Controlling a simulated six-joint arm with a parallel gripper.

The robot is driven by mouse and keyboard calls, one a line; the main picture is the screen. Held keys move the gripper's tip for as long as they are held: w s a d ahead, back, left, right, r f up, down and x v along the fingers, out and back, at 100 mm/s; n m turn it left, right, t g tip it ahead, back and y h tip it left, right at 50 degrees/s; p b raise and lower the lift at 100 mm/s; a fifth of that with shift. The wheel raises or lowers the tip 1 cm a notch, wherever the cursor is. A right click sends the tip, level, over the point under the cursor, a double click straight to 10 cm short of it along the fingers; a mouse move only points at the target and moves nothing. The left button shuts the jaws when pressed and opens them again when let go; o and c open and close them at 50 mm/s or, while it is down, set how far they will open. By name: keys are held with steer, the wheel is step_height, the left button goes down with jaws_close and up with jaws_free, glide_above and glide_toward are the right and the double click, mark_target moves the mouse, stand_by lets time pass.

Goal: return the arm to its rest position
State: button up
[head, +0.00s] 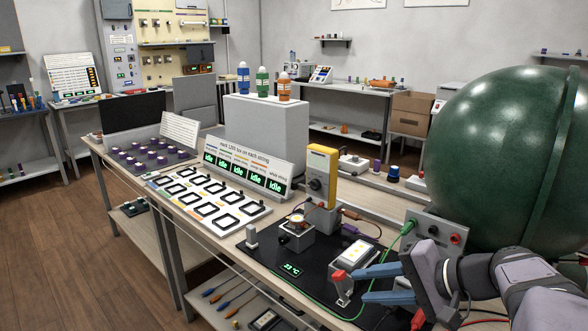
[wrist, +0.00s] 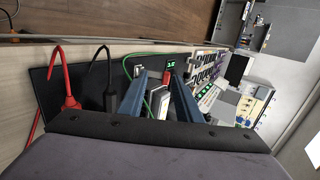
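My gripper (head: 359,286) is at the right front of the bench, its two blue fingers spread apart. They point left toward a small grey fixture with a red lever or block (head: 339,277) and a lit white panel (head: 358,248). In the wrist view my gripper (wrist: 160,82) also shows two separated fingers. The red part (wrist: 167,77) and a grey-white body (wrist: 159,103) appear between them in that picture. Nothing is visibly clamped. I cannot tell whether a finger touches the fixture. A rest position is not marked in view.
A large green sphere (head: 500,165) stands close behind my arm. A black mat (head: 262,262) carries a small display (head: 291,270) and a lamp fixture (head: 296,233). A green cable (head: 392,250), red leads (wrist: 67,85) and a black lead (wrist: 101,75) lie near my gripper.

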steer(key=s+a+r+n+g+h+p, duration=0.1)
steer(key=s+r+n+g+h+p, duration=0.1)
steer(key=s+p, duration=0.6)
steer(key=s+a+r+n+g+h+p, duration=0.1)
steer(key=s+r+n+g+h+p, duration=0.2)
steer(key=s+p, duration=0.6)
steer(key=shift+a+n+g+h+p, duration=0.35)
steer(key=shift+n+g+h+p, duration=1.15)
steer(key=shift+p, duration=2.85)
steer(key=shift+n+t, duration=0.3)
steer(key=shift+n, duration=0.1)
